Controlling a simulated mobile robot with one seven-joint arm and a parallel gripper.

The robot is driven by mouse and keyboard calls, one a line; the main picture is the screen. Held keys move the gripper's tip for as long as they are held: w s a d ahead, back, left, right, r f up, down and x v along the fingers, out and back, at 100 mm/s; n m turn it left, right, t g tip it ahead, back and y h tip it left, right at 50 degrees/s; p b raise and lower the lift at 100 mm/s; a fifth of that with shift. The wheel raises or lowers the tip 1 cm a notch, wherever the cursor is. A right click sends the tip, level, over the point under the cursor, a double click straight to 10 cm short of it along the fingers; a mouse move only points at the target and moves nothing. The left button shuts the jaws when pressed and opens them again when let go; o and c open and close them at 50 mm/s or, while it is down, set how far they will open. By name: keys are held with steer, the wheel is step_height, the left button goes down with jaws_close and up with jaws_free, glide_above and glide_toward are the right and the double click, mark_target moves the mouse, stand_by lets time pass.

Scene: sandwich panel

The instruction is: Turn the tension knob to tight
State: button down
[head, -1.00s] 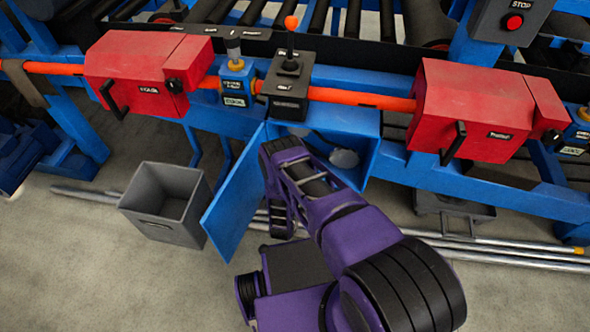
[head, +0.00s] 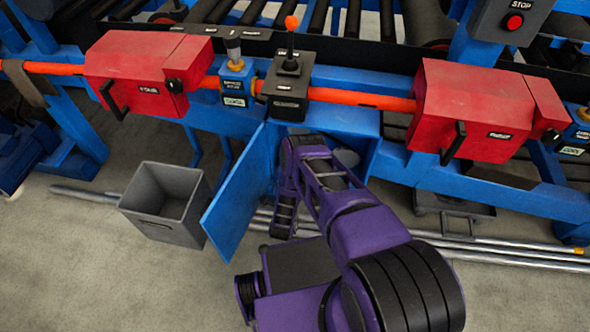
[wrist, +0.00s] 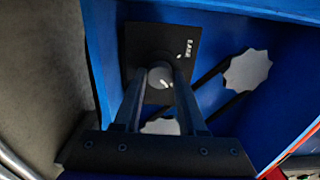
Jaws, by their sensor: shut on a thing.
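The tension knob (wrist: 161,76) is a small round grey knob with a white pointer mark, on a dark square plate (wrist: 142,45) with small white lettering, inside the open blue cabinet. In the wrist view my gripper (wrist: 160,88) has one finger on each side of the knob and is shut on it. The lettering is too small to read, so I cannot tell the setting. In the head view my purple arm reaches into the cabinet (head: 372,125) and hides the knob and the gripper's fingertips.
The blue cabinet door (head: 240,195) stands open left of my arm. A grey bin (head: 165,225) is on the floor beyond it. Red boxes (head: 475,105) and a lever box (head: 287,90) are above.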

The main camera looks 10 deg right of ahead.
steer(key=shift+w, duration=0.1)
steer(key=shift+c, duration=2.3)
jaws_free()
steer(key=shift+s, duration=0.2)
